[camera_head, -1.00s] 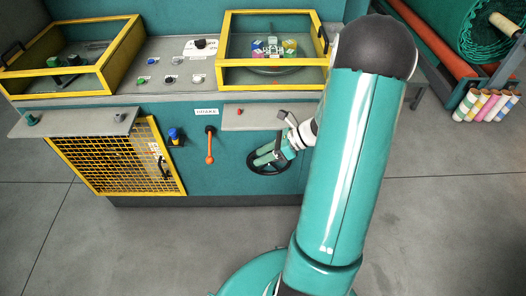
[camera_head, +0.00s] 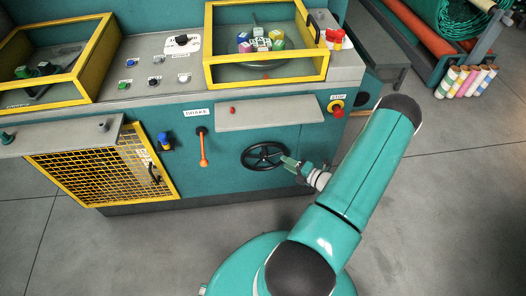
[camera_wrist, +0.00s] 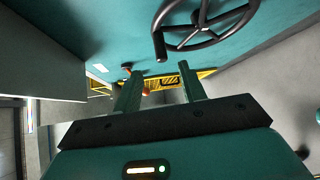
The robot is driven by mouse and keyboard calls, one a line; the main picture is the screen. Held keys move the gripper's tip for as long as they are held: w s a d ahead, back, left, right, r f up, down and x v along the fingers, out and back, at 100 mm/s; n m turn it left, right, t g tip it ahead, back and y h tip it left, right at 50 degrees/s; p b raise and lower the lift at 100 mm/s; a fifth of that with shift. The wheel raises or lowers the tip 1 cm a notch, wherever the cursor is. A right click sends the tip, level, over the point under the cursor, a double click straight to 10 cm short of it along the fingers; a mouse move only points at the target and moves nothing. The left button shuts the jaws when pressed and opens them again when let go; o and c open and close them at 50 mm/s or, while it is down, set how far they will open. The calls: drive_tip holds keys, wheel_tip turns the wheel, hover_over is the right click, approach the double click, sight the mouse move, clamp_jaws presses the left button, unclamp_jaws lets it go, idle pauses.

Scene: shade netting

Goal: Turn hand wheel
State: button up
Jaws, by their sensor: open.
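The black hand wheel (camera_head: 250,163) is mounted on the teal front of the machine, below a grey shelf. In the wrist view the hand wheel (camera_wrist: 207,43) is at the top, with a handle knob on its rim near the fingers. My gripper (camera_head: 284,163) is at the right side of the wheel in the head view. In the wrist view my gripper (camera_wrist: 158,80) is open, its two teal fingers apart with nothing between them. Whether a finger touches the wheel I cannot tell.
The grey shelf (camera_head: 266,116) juts out above the wheel. An orange brake lever (camera_head: 203,148) hangs to the left, and a red stop button (camera_head: 337,108) is at the upper right. A yellow mesh guard (camera_head: 95,172) stands at the lower left. The floor in front is clear.

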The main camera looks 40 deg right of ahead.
sight(265, 152)
drive_tip(key=x, duration=1.1)
drive_tip(key=shift+w+a+f, duration=0.1)
drive_tip(key=shift+w, duration=0.25)
drive_tip(key=shift+c, duration=0.4)
clamp_jaws()
